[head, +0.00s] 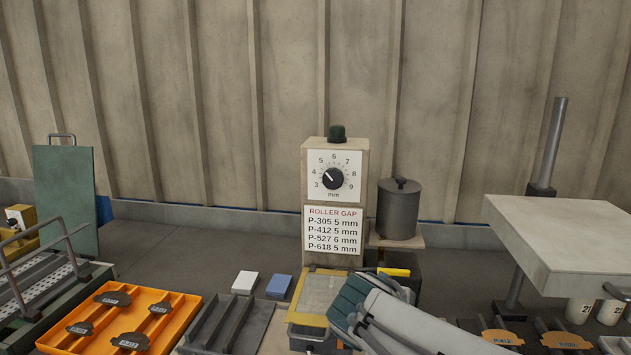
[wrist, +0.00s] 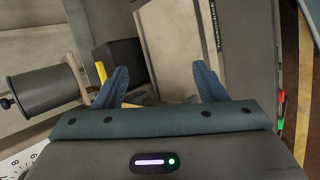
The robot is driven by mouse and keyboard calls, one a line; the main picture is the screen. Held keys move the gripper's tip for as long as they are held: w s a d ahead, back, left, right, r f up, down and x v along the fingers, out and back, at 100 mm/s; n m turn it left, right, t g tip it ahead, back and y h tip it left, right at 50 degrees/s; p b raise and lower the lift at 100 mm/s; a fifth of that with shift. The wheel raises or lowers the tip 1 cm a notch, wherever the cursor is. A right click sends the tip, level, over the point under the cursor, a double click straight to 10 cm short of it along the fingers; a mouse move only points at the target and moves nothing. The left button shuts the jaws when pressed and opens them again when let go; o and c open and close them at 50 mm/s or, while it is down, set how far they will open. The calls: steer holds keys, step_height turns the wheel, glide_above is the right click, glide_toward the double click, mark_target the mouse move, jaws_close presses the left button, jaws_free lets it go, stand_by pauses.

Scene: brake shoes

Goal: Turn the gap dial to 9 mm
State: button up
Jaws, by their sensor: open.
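The gap dial (head: 332,179) is a black knob on a white scale marked 3 to 9 mm, on the front of an upright post. Its white pointer line points up and left, roughly between 4 and 5. A corner of the white dial scale (wrist: 14,165) shows at the lower left of the wrist view; the knob is mostly out of that view. My gripper (wrist: 162,78) is open, with two blue fingers apart and nothing held between them. In the head view its teal body is low in front of the post, below and right of the dial, clear of the knob.
A roller gap card (head: 332,229) is below the dial, and a dark green knob (head: 337,132) tops the post. A grey canister (head: 399,210) stands close on the right. An orange tray (head: 90,342) with dark parts is at left. A pale raised slab (head: 570,240) is at right.

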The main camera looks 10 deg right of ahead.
steer(key=w+r+n+t+h, duration=0.1)
steer(key=w+r+n+t, duration=0.2)
steer(key=w+r+n, duration=0.25)
steer(key=n+t+y+p, duration=0.15)
steer(key=n+t, duration=0.65)
steer(key=n, duration=0.8)
glide_toward(333, 180)
steer(key=p+x, duration=0.2)
steer(key=x, duration=0.7)
steer(key=shift+w, duration=0.2)
steer(key=c, duration=1)
